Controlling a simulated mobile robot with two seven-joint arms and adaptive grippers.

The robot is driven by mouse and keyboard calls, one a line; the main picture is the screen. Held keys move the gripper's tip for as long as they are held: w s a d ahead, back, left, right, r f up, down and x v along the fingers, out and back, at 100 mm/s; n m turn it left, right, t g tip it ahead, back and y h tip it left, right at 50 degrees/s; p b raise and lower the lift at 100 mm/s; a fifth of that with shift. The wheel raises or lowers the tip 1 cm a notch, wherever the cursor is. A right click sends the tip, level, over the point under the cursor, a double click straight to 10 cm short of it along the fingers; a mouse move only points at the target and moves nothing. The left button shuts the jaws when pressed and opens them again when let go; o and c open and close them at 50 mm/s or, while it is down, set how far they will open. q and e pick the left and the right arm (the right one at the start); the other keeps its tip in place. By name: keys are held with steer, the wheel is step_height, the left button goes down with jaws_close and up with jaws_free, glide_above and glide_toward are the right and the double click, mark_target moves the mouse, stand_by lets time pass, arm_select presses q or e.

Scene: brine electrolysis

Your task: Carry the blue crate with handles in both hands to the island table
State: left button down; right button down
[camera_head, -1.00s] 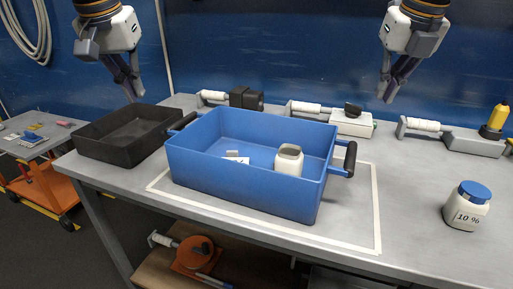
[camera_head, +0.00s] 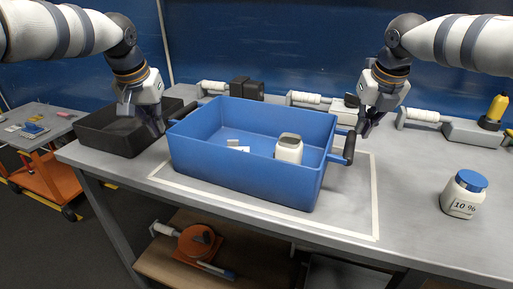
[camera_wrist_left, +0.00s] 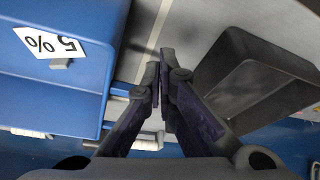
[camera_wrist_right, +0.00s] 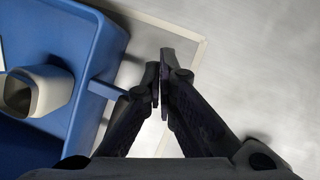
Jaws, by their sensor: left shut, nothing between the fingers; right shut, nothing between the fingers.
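My left gripper (camera_head: 160,133) is shut and empty, just left of the crate's left handle (camera_head: 184,119), above the gap beside the black tray. My right gripper (camera_head: 363,134) is shut and empty, close to the right handle (camera_head: 349,148), just behind it. In the left wrist view the shut fingers (camera_wrist_left: 165,60) point at the bare table. The right fingers (camera_wrist_right: 162,60) show beside the crate wall.
A black tray (camera_head: 112,146) sits left of the crate. A white jar with a blue lid (camera_head: 464,194) stands at the right. Several clamp-like devices (camera_head: 420,116) line the back. An orange cart (camera_head: 55,178) is at the left. The table right of the crate is mostly clear.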

arm_select(q)
steer(key=shift+d, duration=0.8)
arm_select(e)
steer(key=shift+a, duration=0.75)
